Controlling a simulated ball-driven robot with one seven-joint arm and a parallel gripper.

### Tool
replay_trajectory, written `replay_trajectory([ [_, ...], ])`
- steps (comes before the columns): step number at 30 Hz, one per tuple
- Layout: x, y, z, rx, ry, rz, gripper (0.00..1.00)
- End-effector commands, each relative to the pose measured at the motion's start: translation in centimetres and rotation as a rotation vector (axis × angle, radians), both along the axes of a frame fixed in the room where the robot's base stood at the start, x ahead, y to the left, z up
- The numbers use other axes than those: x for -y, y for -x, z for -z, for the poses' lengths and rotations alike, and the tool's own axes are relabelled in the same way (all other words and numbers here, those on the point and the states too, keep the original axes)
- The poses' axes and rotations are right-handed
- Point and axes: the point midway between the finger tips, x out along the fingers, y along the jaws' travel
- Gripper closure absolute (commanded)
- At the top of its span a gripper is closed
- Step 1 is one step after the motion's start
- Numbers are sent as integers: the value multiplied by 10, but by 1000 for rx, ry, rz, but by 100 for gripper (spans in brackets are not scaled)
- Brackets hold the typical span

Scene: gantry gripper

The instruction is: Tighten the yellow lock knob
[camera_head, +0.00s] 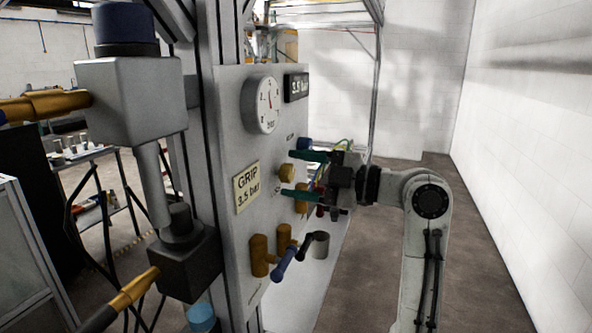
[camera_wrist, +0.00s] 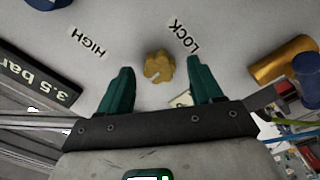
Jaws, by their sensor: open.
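The yellow lock knob (camera_wrist: 158,66) is a small lobed knob on the pale panel, beside a "LOCK" label (camera_wrist: 186,37) in the wrist view. In the head view the yellow knob (camera_head: 286,173) stands out from the panel between my gripper's two fingers. My gripper (camera_wrist: 160,82) is open, with green fingers on either side of the knob, and holds nothing. In the wrist view the knob sits slightly beyond the fingertips, with clear gaps on both sides. In the head view the gripper (camera_head: 291,173) faces the panel from the right.
The panel (camera_head: 228,130) carries a round gauge (camera_head: 265,104), a 3.5 bar display (camera_head: 297,87) and a GRIP 3.5 bar card (camera_head: 246,187). Below my gripper are brass fittings (camera_head: 260,256) and a blue-handled lever (camera_head: 284,262). Colored hoses lie near the fingers. Floor at right is clear.

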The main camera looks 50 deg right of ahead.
Motion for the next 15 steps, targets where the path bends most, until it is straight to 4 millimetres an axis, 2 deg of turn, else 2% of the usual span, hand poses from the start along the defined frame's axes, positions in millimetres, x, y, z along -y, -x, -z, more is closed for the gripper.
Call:
replay_trajectory([
  [4,-3,-7,0,0,0,0,35],
  [12,-3,-9,0,-1,0,1,35],
  [15,-3,-8,0,-1,0,1,44],
])
